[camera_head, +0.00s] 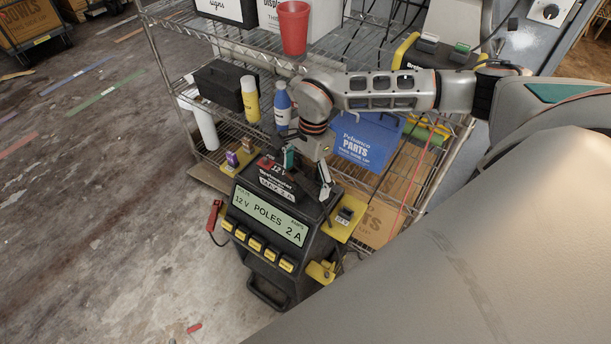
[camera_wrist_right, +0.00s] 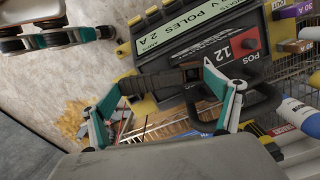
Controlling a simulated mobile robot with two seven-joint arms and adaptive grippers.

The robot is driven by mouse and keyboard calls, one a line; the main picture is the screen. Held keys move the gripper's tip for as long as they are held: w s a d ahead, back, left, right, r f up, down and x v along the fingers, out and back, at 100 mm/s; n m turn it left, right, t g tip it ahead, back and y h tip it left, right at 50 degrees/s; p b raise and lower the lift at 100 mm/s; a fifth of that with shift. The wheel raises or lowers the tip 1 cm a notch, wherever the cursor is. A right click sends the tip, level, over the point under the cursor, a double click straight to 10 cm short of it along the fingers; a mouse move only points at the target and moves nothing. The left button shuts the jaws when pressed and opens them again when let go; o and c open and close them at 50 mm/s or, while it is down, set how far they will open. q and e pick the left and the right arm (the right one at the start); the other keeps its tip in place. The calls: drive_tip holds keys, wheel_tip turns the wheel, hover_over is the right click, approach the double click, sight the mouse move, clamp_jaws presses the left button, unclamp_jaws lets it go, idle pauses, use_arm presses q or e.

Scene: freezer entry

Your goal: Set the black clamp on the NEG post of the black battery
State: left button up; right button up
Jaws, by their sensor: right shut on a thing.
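The black battery (camera_head: 283,178) sits on top of the black tester with the lit display. Its red POS mark (camera_wrist_right: 250,44) shows in the right wrist view. My right gripper (camera_head: 306,172) is over the battery's right part, pointing down. In the wrist view the gripper (camera_wrist_right: 165,84) is shut on the black clamp (camera_wrist_right: 172,82), which lies across between its fingers beside the battery. The NEG post is hidden, and I cannot tell whether the clamp touches it. A teal and grey part of mine, likely the left gripper (camera_wrist_right: 80,36), shows at the wrist view's top left; its jaws are unclear.
The tester (camera_head: 267,218) has yellow side trays and buttons. A red clamp (camera_head: 213,215) hangs at its left. Close behind stands a wire shelf with a blue parts bin (camera_head: 366,140), a yellow bottle (camera_head: 250,100) and a blue bottle (camera_head: 282,104).

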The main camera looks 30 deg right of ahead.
drive_tip(key=shift+f, duration=0.4)
drive_tip(key=o, duration=1.1)
drive_tip(key=shift+c, duration=0.2)
wheel_tip(320, 180, up, 12)
drive_tip(key=d, duration=0.1)
drive_tip(key=shift+d, duration=0.25)
drive_tip(key=shift+a+f, duration=0.1)
drive_tip(key=shift+f, duration=0.05)
